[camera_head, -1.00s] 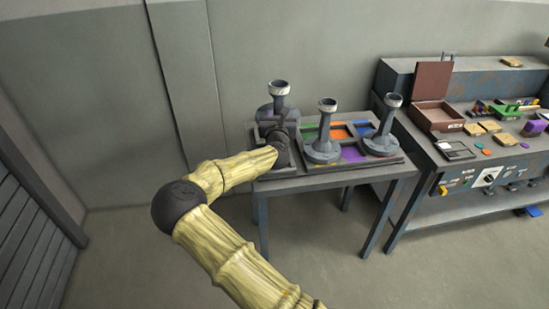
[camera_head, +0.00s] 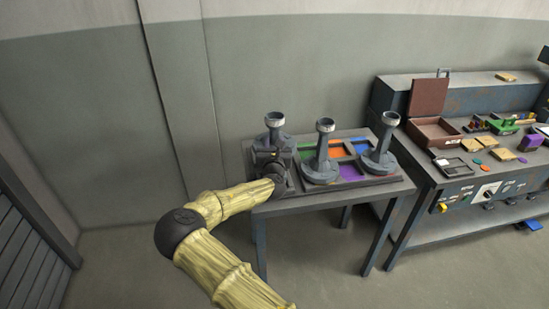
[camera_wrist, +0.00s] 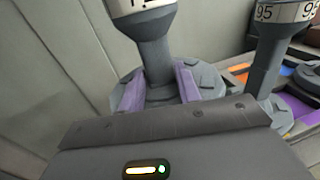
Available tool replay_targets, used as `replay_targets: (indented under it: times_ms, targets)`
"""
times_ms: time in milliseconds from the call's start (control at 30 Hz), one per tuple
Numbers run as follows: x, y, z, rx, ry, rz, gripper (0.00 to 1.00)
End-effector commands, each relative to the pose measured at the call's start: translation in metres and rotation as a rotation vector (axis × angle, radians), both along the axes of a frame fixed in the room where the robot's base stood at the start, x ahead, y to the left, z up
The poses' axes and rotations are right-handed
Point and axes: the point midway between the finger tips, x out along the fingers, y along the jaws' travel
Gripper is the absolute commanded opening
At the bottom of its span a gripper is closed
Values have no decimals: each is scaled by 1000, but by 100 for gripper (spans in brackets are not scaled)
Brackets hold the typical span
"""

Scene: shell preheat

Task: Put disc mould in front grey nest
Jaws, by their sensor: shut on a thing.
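The disc mould (camera_head: 274,120) is a grey piece with a wide base, a tall neck and a pale-banded top. It stands upright at the left end of the table in the head view. My gripper (camera_head: 272,150) is in front of it and hides much of its lower part. In the wrist view my gripper (camera_wrist: 158,88) has its purple-padded fingers on both sides of the mould's neck (camera_wrist: 155,55), shut on it. The mould's base shows beyond the fingers. The grey nest below is hidden, and I cannot tell whether the base touches it.
Two similar moulds stand to the right, a middle one (camera_head: 324,150) and a right one (camera_head: 382,150). They stand on a tray with green, orange, blue and purple patches (camera_head: 352,173). A cluttered bench (camera_head: 455,170) adjoins on the right. The wall is close behind.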

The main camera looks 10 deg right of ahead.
Motion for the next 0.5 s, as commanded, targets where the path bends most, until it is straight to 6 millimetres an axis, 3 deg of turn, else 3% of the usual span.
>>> replay_targets:
  times_ms: [500]
  targets:
    - [0,0,-18,0,-3,1,0]
